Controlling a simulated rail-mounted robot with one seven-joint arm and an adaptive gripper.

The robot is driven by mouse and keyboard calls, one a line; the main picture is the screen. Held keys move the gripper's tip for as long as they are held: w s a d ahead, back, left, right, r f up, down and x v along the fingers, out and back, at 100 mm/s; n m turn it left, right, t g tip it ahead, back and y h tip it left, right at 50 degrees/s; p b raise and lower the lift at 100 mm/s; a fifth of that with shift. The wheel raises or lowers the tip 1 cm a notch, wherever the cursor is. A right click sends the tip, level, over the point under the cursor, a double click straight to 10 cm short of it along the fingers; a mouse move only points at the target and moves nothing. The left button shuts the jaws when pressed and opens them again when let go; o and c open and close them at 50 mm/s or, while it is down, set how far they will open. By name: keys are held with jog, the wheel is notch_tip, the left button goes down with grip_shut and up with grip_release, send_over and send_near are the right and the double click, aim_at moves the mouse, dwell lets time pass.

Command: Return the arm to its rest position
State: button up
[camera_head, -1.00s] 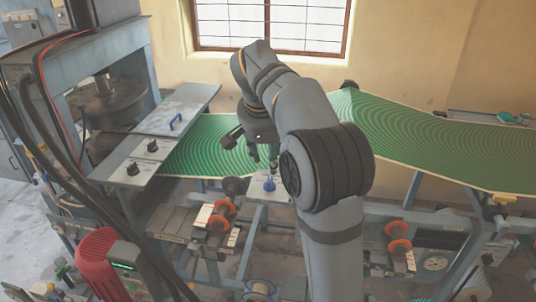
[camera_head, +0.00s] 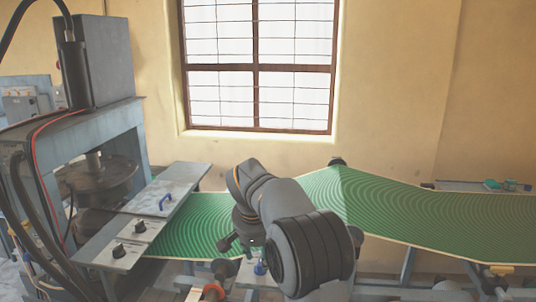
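My arm reaches up from the bottom of the head view and bends over toward the green belt. My gripper (camera_head: 246,243) points down at the belt's near edge, left of the arm's large dark joint. It is small and partly hidden by the arm, so its finger opening is unclear. I see no object held in it.
The green patterned belt (camera_head: 430,215) runs to the right. A blue knob (camera_head: 260,268) is just below my gripper. A window (camera_head: 258,65) is behind.

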jog(key=x, duration=0.4)
jog(key=shift+f, duration=0.15)
dwell(0.4)
